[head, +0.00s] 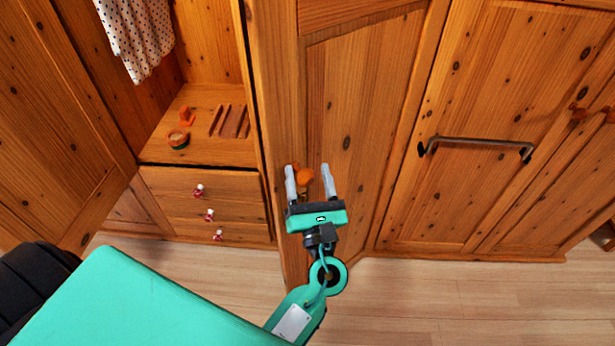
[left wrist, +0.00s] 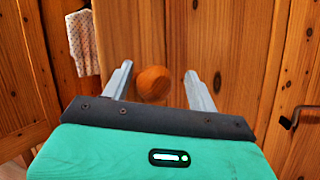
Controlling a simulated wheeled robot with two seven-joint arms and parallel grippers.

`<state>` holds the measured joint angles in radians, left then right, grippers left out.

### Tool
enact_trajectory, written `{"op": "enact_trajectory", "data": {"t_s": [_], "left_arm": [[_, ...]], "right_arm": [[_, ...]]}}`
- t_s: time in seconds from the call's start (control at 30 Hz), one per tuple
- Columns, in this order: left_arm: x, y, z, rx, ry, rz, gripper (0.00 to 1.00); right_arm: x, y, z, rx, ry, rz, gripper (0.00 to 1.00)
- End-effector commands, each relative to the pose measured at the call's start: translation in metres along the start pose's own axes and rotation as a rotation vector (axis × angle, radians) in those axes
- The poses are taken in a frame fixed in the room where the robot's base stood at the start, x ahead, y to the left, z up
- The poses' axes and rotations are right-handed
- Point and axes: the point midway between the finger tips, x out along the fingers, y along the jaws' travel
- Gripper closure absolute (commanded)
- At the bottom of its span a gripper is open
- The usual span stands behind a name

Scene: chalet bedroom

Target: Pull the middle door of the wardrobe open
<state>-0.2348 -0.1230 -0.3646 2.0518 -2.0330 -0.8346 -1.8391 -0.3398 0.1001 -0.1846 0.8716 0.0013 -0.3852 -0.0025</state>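The wardrobe's middle door (head: 350,120) is a wooden panel with a round orange knob (head: 305,176) near its left edge. Its left edge reaches lower over the floor than the wardrobe's base line, so it appears to stand partly ajar, swung out on its right side. My left gripper (head: 308,168) is open in front of the door, its two pale fingers on either side of the knob. In the left wrist view the knob (left wrist: 153,83) shows between the open fingers, nearer the left one; I cannot tell whether either touches it. My right gripper is out of view.
Left of the door is an open compartment with a shelf (head: 210,150), small items, drawers (head: 208,205) and a hanging spotted cloth (head: 138,35). An open door panel (head: 50,110) stands at far left. A dark bar handle (head: 475,143) is at right. Floor at lower right (head: 470,300) is clear.

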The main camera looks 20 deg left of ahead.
Motion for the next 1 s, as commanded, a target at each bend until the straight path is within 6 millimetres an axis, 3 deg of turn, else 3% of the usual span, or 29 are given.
{"op": "enact_trajectory", "data": {"t_s": [0.27, 0.47, 0.7, 1.0], "left_arm": [[-0.007, 0.0, -0.002, 0.002, 0.002, 0.002, 0.41], [-0.043, -0.001, -0.005, 0.002, 0.004, -0.001, 0.41], [-0.098, -0.001, -0.004, 0.003, 0.004, -0.002, 0.41], [-0.135, -0.002, -0.001, 0.001, 0.001, -0.001, 0.41]], "right_arm": [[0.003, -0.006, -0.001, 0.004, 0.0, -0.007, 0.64], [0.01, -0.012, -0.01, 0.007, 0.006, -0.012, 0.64], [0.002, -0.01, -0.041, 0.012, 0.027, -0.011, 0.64], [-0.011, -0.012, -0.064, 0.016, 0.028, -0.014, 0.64]]}}
